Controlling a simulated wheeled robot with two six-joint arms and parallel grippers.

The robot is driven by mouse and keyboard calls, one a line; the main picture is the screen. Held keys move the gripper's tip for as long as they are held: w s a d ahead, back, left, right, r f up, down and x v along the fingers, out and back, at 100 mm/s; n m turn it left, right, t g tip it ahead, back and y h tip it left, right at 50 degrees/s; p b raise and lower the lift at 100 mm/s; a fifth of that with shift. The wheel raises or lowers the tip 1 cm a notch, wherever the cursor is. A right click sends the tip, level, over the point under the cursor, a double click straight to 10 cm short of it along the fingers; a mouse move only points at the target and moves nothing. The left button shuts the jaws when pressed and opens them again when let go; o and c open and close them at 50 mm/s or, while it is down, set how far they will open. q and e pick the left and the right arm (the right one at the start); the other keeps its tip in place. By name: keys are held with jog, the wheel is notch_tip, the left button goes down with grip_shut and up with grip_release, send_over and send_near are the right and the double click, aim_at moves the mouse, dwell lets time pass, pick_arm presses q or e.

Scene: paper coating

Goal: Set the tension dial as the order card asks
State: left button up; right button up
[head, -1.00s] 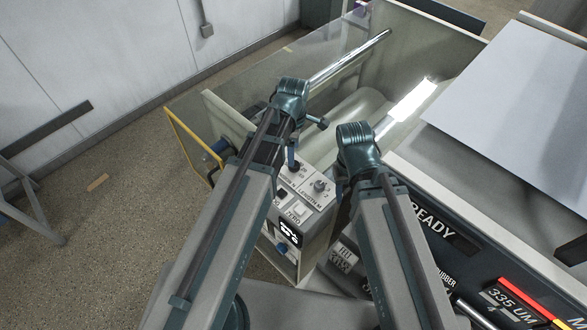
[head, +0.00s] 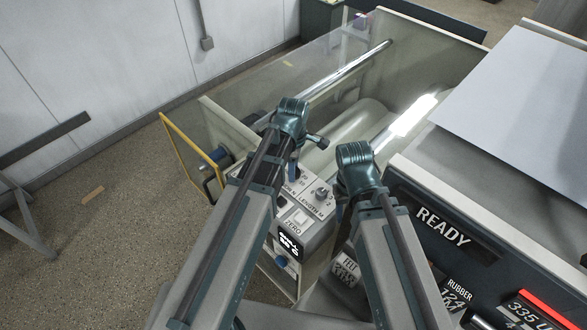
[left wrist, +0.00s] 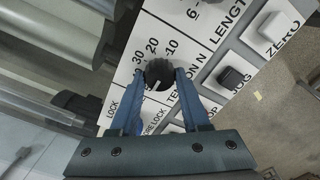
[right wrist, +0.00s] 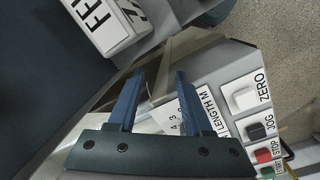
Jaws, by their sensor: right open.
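The tension dial (left wrist: 159,73) is a round black knob on the white control panel (left wrist: 195,100), with marks 10, 20 and 30 beside it. My left gripper (left wrist: 160,78) is open, with one finger on either side of the dial; whether they touch it is unclear. A pale line shows on the knob, but its exact setting is hard to read. In the head view the left gripper (head: 292,168) is over the panel, mostly hidden by its wrist. My right gripper (right wrist: 159,76) is open and empty, above the panel's edge near the LENGTH M scale. I cannot make out an order card.
Length knob (head: 322,194), ZERO button (left wrist: 277,27) and JOG button (left wrist: 231,77) sit close to the tension dial. A READY sign (head: 443,227) is on the machine at right. A yellow-edged guard (head: 187,147) stands left of the panel. A FELT block (right wrist: 100,20) is near the right gripper.

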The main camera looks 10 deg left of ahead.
pick_arm(q)
grip_shut()
jog(key=shift+m, duration=0.3)
jog(key=m, duration=1.2)
jog(key=shift+w+d, duration=0.1)
jog(key=m, duration=1)
jog(key=shift+d+m, duration=0.1)
jog(key=shift+m, duration=2.1)
